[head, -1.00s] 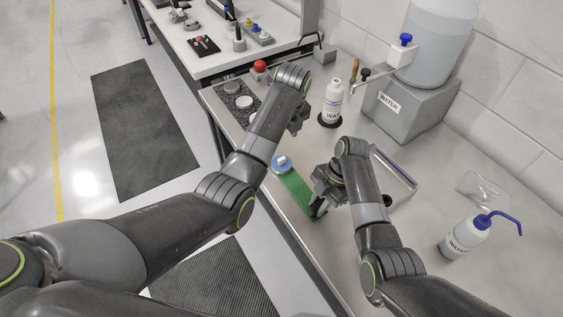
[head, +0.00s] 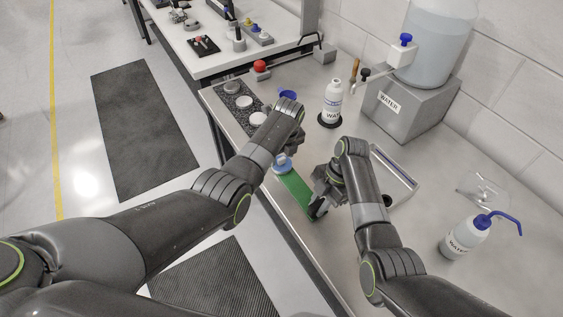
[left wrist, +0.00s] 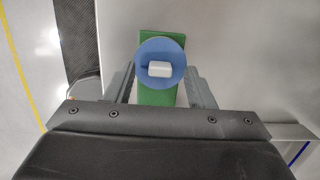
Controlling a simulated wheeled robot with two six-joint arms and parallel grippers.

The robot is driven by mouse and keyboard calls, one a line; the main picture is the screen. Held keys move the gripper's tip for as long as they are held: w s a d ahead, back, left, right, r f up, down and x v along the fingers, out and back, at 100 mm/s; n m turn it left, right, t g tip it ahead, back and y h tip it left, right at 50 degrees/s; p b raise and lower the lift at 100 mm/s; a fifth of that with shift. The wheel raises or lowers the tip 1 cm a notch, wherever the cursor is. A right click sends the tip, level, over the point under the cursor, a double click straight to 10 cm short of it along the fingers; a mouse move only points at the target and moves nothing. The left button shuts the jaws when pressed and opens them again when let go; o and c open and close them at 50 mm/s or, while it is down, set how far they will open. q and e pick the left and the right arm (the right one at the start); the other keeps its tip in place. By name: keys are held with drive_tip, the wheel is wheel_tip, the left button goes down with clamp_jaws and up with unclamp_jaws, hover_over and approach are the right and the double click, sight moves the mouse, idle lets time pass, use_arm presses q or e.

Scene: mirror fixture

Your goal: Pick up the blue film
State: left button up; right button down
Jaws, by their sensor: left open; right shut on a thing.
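The blue film (head: 276,168) is a round blue disc with a small white block on it, at the far end of a green strip (head: 296,192). In the left wrist view the disc (left wrist: 147,50) and its white block (left wrist: 160,69) lie just ahead of and between the fingers. My left gripper (left wrist: 160,88) is open and empty, above the green strip; in the head view its fingers are partly hidden by its arm. My right gripper (head: 319,205) is shut on the near end of the green strip; its grip is partly hidden.
A water bottle (head: 332,103) stands on a black base behind my grippers. A metal tray (head: 398,177) lies right of my right arm. A wash bottle (head: 465,236) stands at right. A dark board with round pieces (head: 240,101) and a blue ring-like thing (head: 288,95) are at far left.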

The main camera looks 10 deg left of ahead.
sight(282, 159)
use_arm(q)
drive_tip(key=shift+f, duration=0.4)
drive_tip(key=c, duration=1.1)
drive_tip(key=shift+o, duration=0.2)
drive_tip(key=shift+r, duration=0.15)
wheel_tip(282, 159, up, 15)
